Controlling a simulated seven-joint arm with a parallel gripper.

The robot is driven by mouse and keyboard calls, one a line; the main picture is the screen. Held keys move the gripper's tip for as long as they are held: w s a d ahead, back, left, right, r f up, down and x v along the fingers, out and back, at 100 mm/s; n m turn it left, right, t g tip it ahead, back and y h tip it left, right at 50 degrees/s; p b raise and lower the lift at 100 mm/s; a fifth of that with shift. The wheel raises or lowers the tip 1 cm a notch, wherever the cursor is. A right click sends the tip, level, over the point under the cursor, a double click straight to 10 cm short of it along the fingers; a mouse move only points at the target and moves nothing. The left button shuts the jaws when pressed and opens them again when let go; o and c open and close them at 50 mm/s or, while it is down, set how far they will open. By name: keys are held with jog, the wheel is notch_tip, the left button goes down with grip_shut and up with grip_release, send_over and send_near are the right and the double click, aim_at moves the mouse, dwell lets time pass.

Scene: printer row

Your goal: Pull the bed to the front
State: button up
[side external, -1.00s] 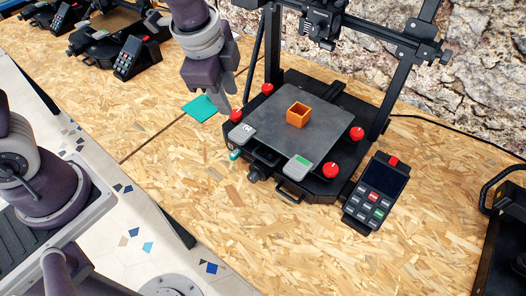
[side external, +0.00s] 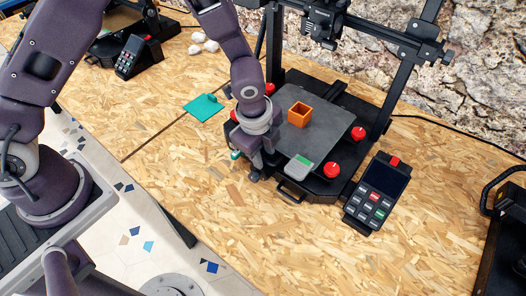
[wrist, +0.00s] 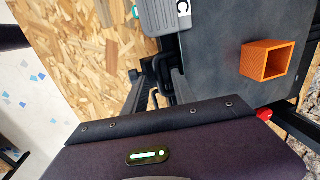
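The bed (side external: 328,125) is a dark grey plate on the black printer, with a small orange open box (side external: 299,114) on it. A grey and green clip (side external: 299,166) sits at its front edge. My gripper (side external: 256,170) points down at the bed's front left corner and hides the other clip in the side view. That grey clip (wrist: 163,15), marked with a C, shows at the top of the wrist view, beside the bed (wrist: 222,35) and the orange box (wrist: 267,60).
Red knobs (side external: 332,169) stand at the bed's corners. The printer's upright frame (side external: 408,70) rises behind. A keypad unit (side external: 376,193) stands to the right. A teal piece (side external: 203,107) lies to the left. The wooden tabletop (side external: 230,235) in front is clear.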

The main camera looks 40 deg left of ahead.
grip_shut()
dwell(1.2)
